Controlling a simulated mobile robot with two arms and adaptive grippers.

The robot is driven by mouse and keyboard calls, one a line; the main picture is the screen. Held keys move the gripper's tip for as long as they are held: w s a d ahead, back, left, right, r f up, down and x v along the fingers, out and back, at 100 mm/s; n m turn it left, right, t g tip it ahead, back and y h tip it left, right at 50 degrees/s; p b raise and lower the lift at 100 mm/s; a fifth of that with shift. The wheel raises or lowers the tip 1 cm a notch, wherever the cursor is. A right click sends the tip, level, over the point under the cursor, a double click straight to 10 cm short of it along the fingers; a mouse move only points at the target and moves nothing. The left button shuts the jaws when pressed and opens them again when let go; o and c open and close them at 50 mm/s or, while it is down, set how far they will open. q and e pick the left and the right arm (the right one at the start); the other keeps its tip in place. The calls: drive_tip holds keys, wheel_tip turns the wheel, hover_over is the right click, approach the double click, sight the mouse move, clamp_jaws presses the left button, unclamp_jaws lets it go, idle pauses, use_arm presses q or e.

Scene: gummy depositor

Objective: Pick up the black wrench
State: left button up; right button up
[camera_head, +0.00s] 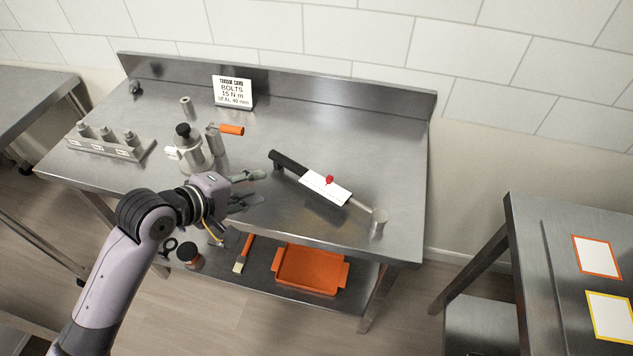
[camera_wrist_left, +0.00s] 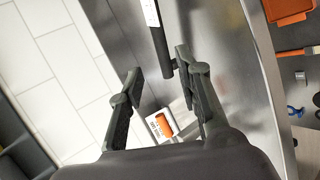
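The black wrench (camera_head: 286,161) lies on the steel bench, its black handle toward the back left. A white tag (camera_head: 325,188) with a red piece covers its middle, and a thin metal shaft runs to a round silver end (camera_head: 379,218) at the front right. My left gripper (camera_head: 262,186) is open and empty, just left of the handle, fingers pointing right toward it. In the left wrist view the handle (camera_wrist_left: 160,45) shows ahead of the open fingers (camera_wrist_left: 158,72), nearer one fingertip. Contact does not show clearly. My right gripper is out of view.
The steel bench (camera_head: 390,165) has free room right of the wrench. A metal depositor part (camera_head: 190,150), an orange-handled tool (camera_head: 231,129), a block with several fittings (camera_head: 110,145) and a sign (camera_head: 232,92) stand left and behind. An orange tray (camera_head: 310,268) sits on the lower shelf.

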use_arm(q)
drive_tip(key=p, duration=0.2)
approach(298, 172)
drive_tip(key=x, duration=0.5)
drive_tip(key=shift+s+f, duration=0.1)
drive_tip(key=p+x, duration=0.1)
drive_tip(key=x, duration=0.3)
drive_tip(key=shift+w+d, duration=0.15)
drive_tip(key=shift+w, duration=0.05)
drive_tip(key=shift+w+d+f, duration=0.15)
drive_tip(key=shift+w+f, duration=0.1)
drive_tip(key=shift+c, duration=0.2)
clamp_jaws()
drive_tip(key=shift+r, duration=0.1)
